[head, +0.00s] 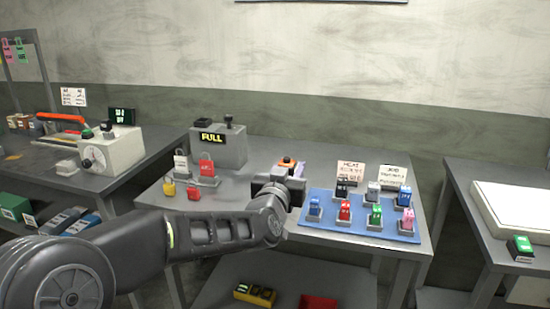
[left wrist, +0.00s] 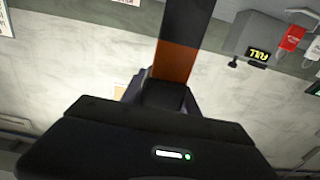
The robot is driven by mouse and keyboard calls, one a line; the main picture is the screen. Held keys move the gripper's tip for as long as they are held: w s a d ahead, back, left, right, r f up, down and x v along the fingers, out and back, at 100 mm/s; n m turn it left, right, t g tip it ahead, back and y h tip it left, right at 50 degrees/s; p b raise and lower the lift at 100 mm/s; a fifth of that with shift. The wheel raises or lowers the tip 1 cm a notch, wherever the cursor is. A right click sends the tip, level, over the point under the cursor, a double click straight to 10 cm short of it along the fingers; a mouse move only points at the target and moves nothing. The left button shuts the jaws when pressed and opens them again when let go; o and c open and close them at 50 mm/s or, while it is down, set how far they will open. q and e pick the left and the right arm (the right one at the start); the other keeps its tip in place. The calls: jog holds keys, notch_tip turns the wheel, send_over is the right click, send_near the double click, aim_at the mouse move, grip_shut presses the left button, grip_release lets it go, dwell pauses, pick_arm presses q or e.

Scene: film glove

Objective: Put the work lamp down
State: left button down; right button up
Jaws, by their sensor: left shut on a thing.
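My left gripper (head: 283,178) is over the middle table, left of the blue mat. It is shut on the work lamp, a dark bar with an orange band (left wrist: 173,62) in the left wrist view. In the head view only a small orange part of the work lamp (head: 287,162) shows above the gripper. The gripper and arm hide the rest of it, and I cannot tell whether it touches the table. My right gripper is not in view.
The blue mat (head: 330,225) holds several small coloured blocks, with two cards behind. Bare grey tabletop (head: 238,184) shows left of the gripper.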

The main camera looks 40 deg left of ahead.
pick_arm(q)
jog(key=d+f+m+t+h+p, duration=0.1)
jog(key=d+f+m+h+p, duration=0.2)
jog(key=d+f, duration=1.7)
jog(key=w+f+h, duration=0.1)
jog(key=h, duration=0.1)
jog(key=shift+d+m+h, duration=0.15)
jog(key=shift+m+h, duration=0.25)
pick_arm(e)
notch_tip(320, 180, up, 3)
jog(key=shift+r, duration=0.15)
pick_arm(q)
jog(key=shift+f, duration=0.1)
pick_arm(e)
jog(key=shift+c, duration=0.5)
